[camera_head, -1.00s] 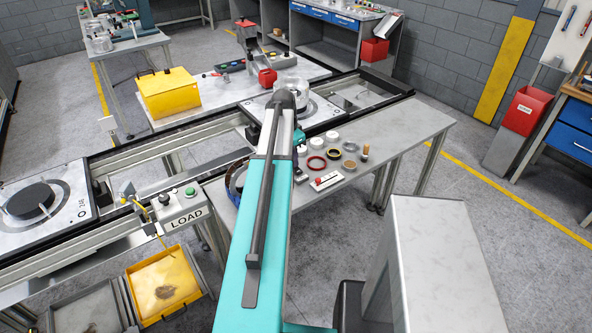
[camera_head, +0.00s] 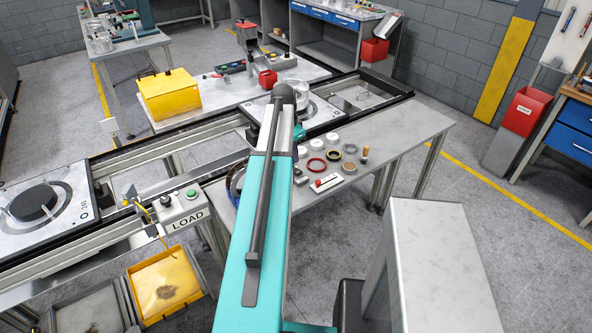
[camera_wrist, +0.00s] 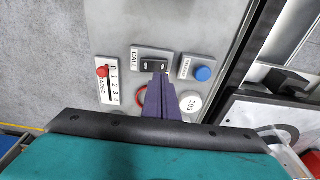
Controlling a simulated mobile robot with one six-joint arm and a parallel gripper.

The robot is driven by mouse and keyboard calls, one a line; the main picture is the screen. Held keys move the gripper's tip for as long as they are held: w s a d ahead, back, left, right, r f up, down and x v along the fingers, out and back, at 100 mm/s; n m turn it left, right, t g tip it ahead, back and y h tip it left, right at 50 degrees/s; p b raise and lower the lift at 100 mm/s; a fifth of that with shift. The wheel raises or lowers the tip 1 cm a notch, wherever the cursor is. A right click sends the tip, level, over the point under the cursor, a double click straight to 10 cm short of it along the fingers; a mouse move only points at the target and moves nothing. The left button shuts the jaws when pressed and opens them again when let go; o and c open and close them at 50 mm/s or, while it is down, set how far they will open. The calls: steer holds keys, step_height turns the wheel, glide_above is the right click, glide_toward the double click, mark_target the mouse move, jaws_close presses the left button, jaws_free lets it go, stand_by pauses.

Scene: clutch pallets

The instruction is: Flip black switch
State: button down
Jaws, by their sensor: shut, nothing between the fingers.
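The black switch (camera_wrist: 153,65) is a rocker in a dark frame beside a CALL label on a grey panel (camera_wrist: 115,30) in the wrist view. My gripper (camera_wrist: 157,80) is shut and empty, its dark purple fingers pointing at the panel. The fingertips overlap the lower edge of the switch in the picture; I cannot tell whether they touch it. In the head view my arm covers the gripper, and I cannot make out the switch there.
A blue button (camera_wrist: 203,73) is right of the switch, and a red-knobbed slider (camera_wrist: 102,71) is left. A red ring (camera_wrist: 140,94) is partly behind the fingers. Rings and caps lie on the bench (camera_head: 400,140). A pallet (camera_head: 75,190) is on the left conveyor.

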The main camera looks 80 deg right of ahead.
step_height(320, 180, up, 4)
steer(key=shift+p, duration=0.95)
stand_by(0.3)
